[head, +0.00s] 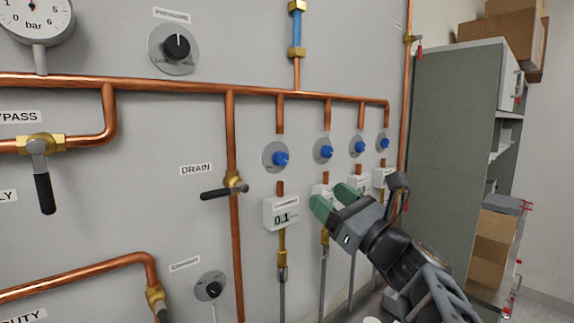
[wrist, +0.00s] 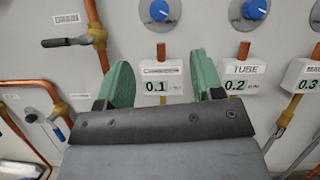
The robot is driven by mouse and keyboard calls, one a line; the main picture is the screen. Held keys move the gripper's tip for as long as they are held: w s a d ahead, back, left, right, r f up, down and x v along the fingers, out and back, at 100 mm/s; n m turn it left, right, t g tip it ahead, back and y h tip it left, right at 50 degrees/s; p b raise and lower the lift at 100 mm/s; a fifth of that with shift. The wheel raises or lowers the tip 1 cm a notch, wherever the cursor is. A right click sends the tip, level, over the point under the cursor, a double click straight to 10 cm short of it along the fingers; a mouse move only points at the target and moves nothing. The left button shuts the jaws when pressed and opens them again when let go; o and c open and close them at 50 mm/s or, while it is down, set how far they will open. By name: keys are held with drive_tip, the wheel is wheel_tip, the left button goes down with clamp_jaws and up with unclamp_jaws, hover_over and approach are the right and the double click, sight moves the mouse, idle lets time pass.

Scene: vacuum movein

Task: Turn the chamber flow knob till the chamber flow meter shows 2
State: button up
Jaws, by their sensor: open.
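The chamber flow meter (head: 281,213) is a white box on a copper pipe and reads 0.1. It also shows in the wrist view (wrist: 162,75), between my fingers in the picture. The chamber flow knob (head: 280,158) is blue on a round grey plate above that meter. It shows at the top of the wrist view (wrist: 160,10). My gripper (head: 333,198) has green fingers, is open and holds nothing. It is to the right of the chamber meter and lower than the knob, in front of the neighbouring meters. In the wrist view the gripper (wrist: 165,82) points toward the panel, apart from the knob.
A drain valve lever (head: 224,190) sticks out left of the chamber meter. Several similar blue knobs stand to the right, such as the tube knob (head: 324,150). The tube meter (wrist: 233,78) reads 0.2. A grey cabinet (head: 452,170) stands at the right.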

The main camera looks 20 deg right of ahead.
sight(284, 161)
drive_tip(key=p+x, duration=0.5)
drive_tip(key=x, duration=0.8)
drive_tip(key=shift+w+a+r, duration=0.1)
drive_tip(key=shift+w+a, duration=0.15)
drive_tip(key=shift+w, duration=0.1)
drive_tip(key=shift+c, duration=0.2)
drive_tip(key=c, duration=0.9)
drive_tip(key=shift+b, duration=0.4)
